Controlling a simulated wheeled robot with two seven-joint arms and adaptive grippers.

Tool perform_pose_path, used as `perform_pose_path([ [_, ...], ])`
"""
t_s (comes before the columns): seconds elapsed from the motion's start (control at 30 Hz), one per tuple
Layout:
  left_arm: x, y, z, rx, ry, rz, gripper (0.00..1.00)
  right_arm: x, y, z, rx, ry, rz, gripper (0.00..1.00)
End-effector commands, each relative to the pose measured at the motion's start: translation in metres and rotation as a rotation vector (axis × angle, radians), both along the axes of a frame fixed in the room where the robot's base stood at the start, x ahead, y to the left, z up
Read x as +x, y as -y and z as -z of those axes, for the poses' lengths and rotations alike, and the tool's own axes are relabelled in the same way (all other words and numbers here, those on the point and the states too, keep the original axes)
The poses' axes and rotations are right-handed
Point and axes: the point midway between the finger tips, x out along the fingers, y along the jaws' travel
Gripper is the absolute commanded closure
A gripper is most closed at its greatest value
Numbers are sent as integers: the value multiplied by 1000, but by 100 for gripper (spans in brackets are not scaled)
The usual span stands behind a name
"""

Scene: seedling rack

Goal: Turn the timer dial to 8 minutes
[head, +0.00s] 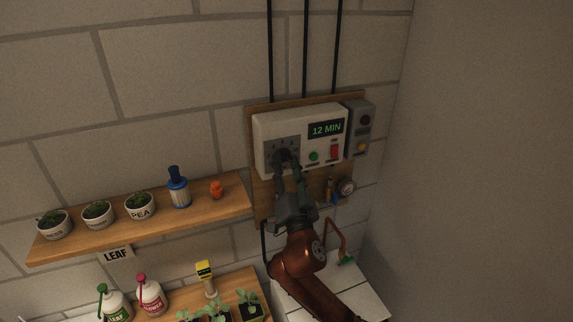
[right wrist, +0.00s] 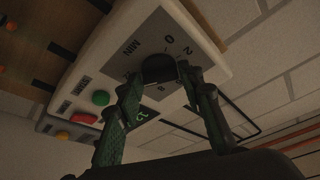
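The timer box (head: 270,128) is a white unit on a wooden board on the wall. Its display (head: 325,129) reads 12 MIN. The black timer dial (right wrist: 159,68) sits on a grey numbered plate (right wrist: 150,43); most of its scale is hidden by my fingers. My right gripper (head: 284,160) reaches up to the dial from below. In the right wrist view my right gripper (right wrist: 161,75) has one finger on each side of the dial, and both fingertips appear to press against it. My left gripper is not in view.
A green button (head: 313,156) and a red switch (head: 334,152) sit right of the dial. A grey box (head: 360,128) adjoins the timer. A shelf (head: 150,226) with pots, a blue bottle (head: 178,187) and an orange item (head: 216,189) is at left. A wall closes the right side.

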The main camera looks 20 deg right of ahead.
Motion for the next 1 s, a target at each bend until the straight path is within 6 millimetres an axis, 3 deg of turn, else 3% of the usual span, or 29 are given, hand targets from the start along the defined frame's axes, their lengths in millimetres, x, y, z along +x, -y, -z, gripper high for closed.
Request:
perform_pose_path([
  [0.37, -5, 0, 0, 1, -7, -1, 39, 0, 0, 0, 0, 0, 1, 93],
  [0.77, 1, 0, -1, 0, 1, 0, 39, 0, 1, 1, -48, -4, 1, 93],
  [1.0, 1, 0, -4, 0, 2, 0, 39, 0, 3, 1, -199, -14, 2, 93],
])
